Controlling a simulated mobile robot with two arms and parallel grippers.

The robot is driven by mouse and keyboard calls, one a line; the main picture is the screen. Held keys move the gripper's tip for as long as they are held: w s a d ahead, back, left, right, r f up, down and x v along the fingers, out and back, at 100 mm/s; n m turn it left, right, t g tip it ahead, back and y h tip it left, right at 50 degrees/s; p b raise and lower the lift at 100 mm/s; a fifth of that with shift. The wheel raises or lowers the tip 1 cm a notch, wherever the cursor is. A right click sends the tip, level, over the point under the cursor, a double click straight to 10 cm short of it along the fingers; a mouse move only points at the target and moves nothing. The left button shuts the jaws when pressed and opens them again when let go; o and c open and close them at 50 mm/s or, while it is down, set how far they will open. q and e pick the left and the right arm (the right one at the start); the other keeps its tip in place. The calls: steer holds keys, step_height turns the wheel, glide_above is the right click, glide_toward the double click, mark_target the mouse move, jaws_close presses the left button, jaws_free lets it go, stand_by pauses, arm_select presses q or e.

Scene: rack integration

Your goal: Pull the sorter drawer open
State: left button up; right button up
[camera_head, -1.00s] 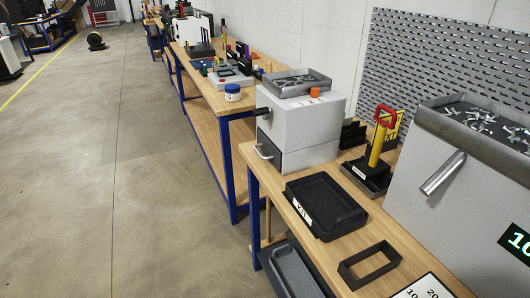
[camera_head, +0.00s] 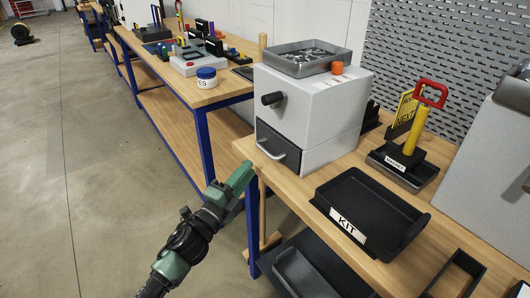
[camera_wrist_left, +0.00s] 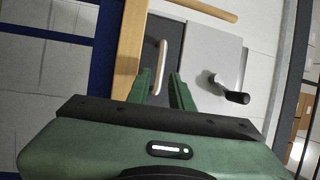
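The sorter is a light grey box (camera_head: 333,112) on the wooden bench. Its dark drawer (camera_head: 278,147) sits low in the front face and looks shut, with a pale bar handle (camera_head: 270,150). A black crank knob (camera_head: 272,99) sticks out above it. My left gripper (camera_head: 243,176) is in front of and below the handle, apart from it. In the left wrist view the handle (camera_wrist_left: 161,66) shows beyond the two green fingers (camera_wrist_left: 160,88), which are spread with a gap between them. My right gripper is not in view.
A black KIT tray (camera_head: 372,212) lies on the bench right of the sorter. A stand with a red-handled yellow tool (camera_head: 417,135) is behind it. A white jar (camera_head: 206,78) stands on the farther bench. The blue bench leg (camera_head: 252,225) is close to my left arm.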

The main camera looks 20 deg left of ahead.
mark_target(262, 165)
arm_select(q)
steer(key=x, duration=0.5)
steer(key=p+x, duration=0.1)
steer(key=x, duration=0.1)
steer(key=shift+w+d+r, duration=0.15)
steer(key=shift+d, duration=0.15)
jaws_close()
stand_by(1.1)
